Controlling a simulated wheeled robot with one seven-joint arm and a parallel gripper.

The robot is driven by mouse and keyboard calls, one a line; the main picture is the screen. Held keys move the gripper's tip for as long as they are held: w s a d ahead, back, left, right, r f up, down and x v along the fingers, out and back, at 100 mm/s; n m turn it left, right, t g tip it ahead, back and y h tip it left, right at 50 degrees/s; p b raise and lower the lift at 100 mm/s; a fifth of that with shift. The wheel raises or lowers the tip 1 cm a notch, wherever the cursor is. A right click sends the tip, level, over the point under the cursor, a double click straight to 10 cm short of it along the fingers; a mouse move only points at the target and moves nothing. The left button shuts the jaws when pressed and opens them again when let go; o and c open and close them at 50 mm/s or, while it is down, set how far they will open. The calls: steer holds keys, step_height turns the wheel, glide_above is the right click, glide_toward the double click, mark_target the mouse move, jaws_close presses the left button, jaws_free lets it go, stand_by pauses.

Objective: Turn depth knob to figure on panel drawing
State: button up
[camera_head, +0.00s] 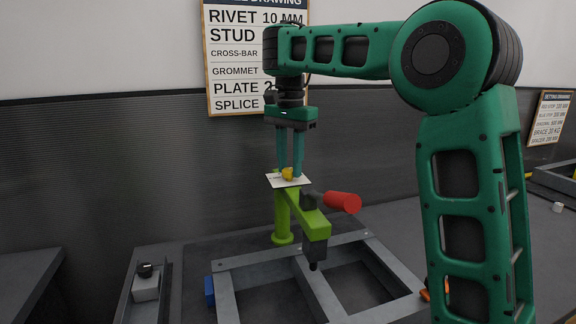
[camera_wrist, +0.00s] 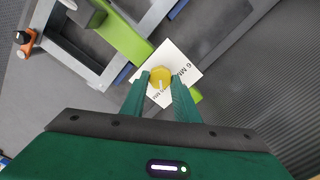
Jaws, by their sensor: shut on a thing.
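A yellow knob (camera_head: 287,174) sits on a white printed card (camera_head: 277,182) at the top of a green drill-like stand (camera_head: 283,222). My gripper (camera_head: 290,170) points straight down at it, with its fingertips on either side. In the wrist view my gripper (camera_wrist: 160,82) is shut on the yellow knob (camera_wrist: 160,76), which bears a pale pointer line. The panel drawing (camera_head: 240,60) on the wall lists rivet 10 mm, stud, cross-bar, grommet, plate and splice; my arm hides several figures.
A red handle (camera_head: 343,202) sticks out right of the stand. A grey metal frame (camera_head: 228,300) lies on the bench below. A grey block with a black knob (camera_head: 146,285) is at left. A second panel (camera_head: 550,118) hangs at right.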

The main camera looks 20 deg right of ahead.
mark_target(290, 169)
steer(key=shift+w+r+m, duration=0.1)
steer(key=shift+r+m, duration=0.05)
steer(key=shift+m, duration=0.65)
steer(key=o, duration=1.1)
steer(key=shift+c, duration=0.2)
step_height(290, 169, up, 10)
steer(key=shift+r, duration=0.25)
stand_by(0.4)
